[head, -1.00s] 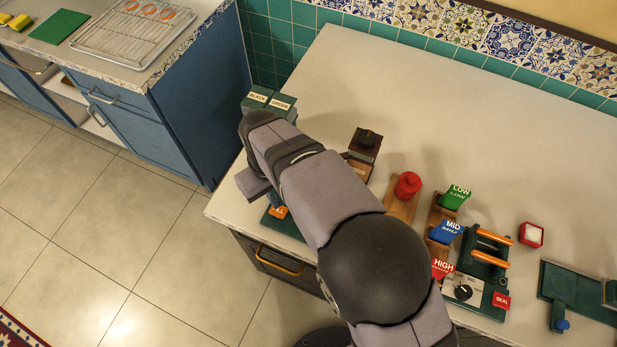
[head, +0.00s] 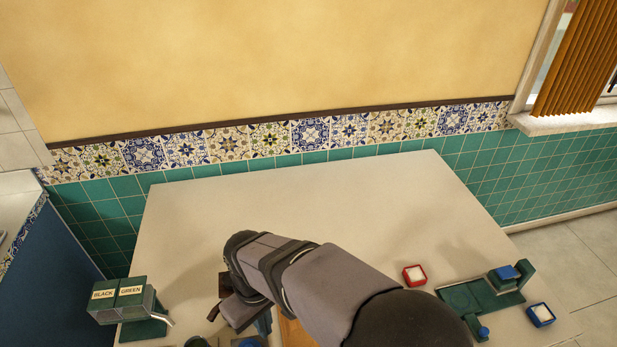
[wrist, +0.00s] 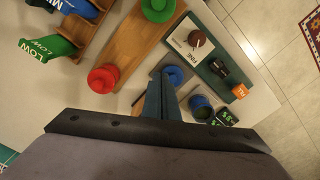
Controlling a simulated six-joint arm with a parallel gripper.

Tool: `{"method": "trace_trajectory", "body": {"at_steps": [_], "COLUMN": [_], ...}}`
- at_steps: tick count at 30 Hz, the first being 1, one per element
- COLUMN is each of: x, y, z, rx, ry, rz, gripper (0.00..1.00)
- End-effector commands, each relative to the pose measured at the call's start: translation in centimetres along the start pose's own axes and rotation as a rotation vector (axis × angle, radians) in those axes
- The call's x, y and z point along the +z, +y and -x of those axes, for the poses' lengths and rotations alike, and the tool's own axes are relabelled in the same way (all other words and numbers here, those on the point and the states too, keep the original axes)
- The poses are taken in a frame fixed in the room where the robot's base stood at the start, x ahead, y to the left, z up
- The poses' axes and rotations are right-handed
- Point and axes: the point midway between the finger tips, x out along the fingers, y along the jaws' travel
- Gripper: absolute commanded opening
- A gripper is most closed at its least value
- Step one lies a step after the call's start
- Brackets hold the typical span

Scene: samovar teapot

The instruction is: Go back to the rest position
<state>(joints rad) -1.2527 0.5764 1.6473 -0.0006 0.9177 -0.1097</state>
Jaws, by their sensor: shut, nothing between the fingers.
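My gripper (wrist: 160,97) is shut and empty, with its two dark blue fingers together in the wrist view. It is above the counter, over a gap between the wooden board and the dark green device. The fingertips look near a round blue disc (wrist: 173,75), but I cannot tell how high above it they are. In the head view my arm reaches in from the bottom, and the gripper (head: 263,322) points down, partly hidden by the wrist.
A dispenser marked BLACK and GREEN (head: 120,296) stands at the left. A red-rimmed box (head: 414,275), a green device (head: 470,298) and a blue-rimmed box (head: 541,314) sit at the right. A red lidded piece (wrist: 103,78) stands on the wooden board (wrist: 135,42). The counter's back (head: 310,195) is clear.

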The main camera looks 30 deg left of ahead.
Motion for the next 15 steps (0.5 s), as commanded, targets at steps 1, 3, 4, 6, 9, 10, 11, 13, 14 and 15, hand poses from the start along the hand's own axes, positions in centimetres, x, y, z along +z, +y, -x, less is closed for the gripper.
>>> {"method": "trace_trajectory", "body": {"at_steps": [1, 3, 4, 6, 9, 10, 11, 13, 14, 15], "x": [1.8, 4.4, 5.7, 8.7, 13.6, 15.2, 16.8, 20.4, 22.0, 24.1], "y": [3.4, 7.2, 8.7, 11.9, 15.4, 16.3, 17.1, 18.5, 18.9, 19.4], "z": [0.7, 1.2, 1.4, 1.9, 2.4, 2.5, 2.6, 2.8, 2.9, 3.0], "rx": [0.0, 0.0, 0.0, 0.001, 0.001, 0.001, 0.001, 0.001, 0.002, 0.002], "ry": [0.002, 0.001, 0.0, 0.002, 0.002, 0.002, 0.002, 0.002, 0.002, 0.002], "rz": [-0.087, -0.196, -0.243, -0.352, -0.506, -0.553, -0.6, -0.708, -0.755, -0.816], "gripper": [0.0, 0.0, 0.0, 0.0, 0.0, 0.0, 0.0, 0.0, 0.0, 0.0]}}
